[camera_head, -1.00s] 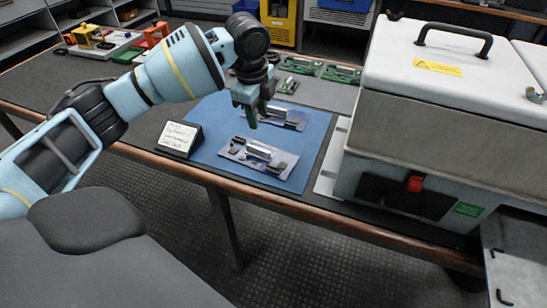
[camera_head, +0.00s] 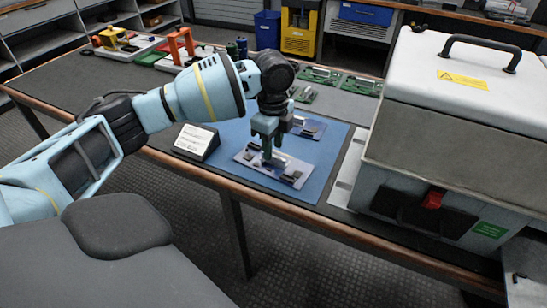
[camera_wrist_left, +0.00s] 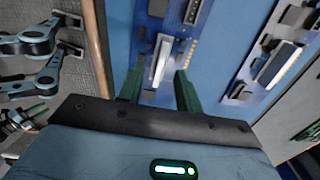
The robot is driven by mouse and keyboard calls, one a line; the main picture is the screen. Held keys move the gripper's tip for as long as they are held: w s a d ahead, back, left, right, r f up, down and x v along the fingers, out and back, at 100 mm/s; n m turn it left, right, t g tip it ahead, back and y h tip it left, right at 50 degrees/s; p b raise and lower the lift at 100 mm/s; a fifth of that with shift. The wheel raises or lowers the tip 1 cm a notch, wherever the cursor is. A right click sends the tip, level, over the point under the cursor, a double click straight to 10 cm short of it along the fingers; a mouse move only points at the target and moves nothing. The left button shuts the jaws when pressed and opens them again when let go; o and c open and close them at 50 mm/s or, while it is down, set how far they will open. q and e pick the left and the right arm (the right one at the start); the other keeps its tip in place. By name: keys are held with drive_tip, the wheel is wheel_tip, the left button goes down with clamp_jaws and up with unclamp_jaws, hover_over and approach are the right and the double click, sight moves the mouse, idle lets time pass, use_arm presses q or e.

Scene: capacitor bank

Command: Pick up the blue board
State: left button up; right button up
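Two blue circuit boards lie on the blue mat (camera_head: 318,178). The near blue board (camera_head: 292,180) has silver and dark parts on it; the far blue board (camera_head: 312,132) lies behind it. My left gripper (camera_head: 267,156) points down over the near board and covers some of it. In the left wrist view, the fingers of my left gripper (camera_wrist_left: 158,78) are apart, with a silver part of the near board (camera_wrist_left: 174,28) between them and gaps beside it. I cannot tell whether they touch the board. The far board (camera_wrist_left: 272,62) shows at right. My right gripper is not seen.
A sign (camera_head: 196,141) stands at the mat's left edge. A large grey and white lidded machine (camera_head: 440,135) rises at the right. Green boards (camera_head: 320,75) lie behind the mat. Bare dark table (camera_head: 75,85) stretches left.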

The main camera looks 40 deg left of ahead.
use_arm(q)
drive_tip(key=shift+f, duration=1.2)
clamp_jaws()
drive_tip(key=shift+r, duration=0.1)
drive_tip(key=shift+r, duration=0.6)
wheel_tip(320, 180, up, 3)
drive_tip(key=shift+f+p, duration=0.2)
drive_tip(key=shift+p, duration=0.1)
drive_tip(key=s+d+r+p, duration=0.1)
drive_tip(key=s+d+p, duration=0.1)
drive_tip(key=s+d, duration=0.7)
drive_tip(key=s, duration=0.4)
